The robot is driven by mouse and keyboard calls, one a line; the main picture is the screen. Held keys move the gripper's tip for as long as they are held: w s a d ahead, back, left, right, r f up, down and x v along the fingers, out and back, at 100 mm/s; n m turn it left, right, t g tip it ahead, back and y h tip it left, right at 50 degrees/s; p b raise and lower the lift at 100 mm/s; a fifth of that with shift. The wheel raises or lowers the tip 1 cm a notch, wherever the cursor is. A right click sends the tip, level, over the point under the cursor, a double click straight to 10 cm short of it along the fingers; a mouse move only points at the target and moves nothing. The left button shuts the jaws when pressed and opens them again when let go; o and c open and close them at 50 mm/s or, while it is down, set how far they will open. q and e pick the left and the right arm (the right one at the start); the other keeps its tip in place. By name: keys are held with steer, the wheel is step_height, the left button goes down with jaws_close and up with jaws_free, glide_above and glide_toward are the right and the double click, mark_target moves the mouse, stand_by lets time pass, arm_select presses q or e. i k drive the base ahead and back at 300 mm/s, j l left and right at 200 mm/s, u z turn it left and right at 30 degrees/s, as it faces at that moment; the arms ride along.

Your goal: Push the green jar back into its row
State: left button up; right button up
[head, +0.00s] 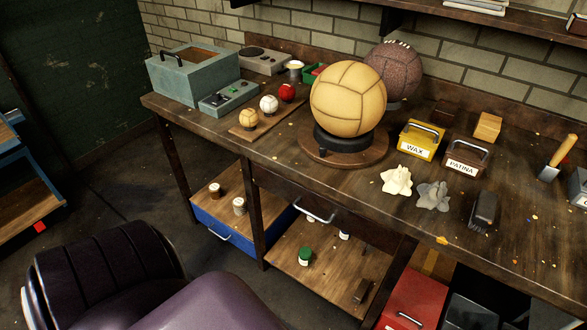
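The green jar (305,257), a small jar with a green lid and a pale body, stands upright on the wooden lower shelf (320,280) under the workbench. It is nearer the shelf's front than a small pale jar (344,235) farther back, which is partly hidden by the bench's underside. Neither of my grippers is in view. The back of the lower shelf is shadowed and partly hidden.
A table leg (250,215) separates the two lower shelves. A drawer with a metal handle (315,211) overhangs the green jar's shelf. A dark block (361,291) lies near the shelf's right end. A red box (412,300) is to the right.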

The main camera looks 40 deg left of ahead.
mark_target(306, 252)
steer(key=u, duration=1.3)
steer(key=j, duration=0.1)
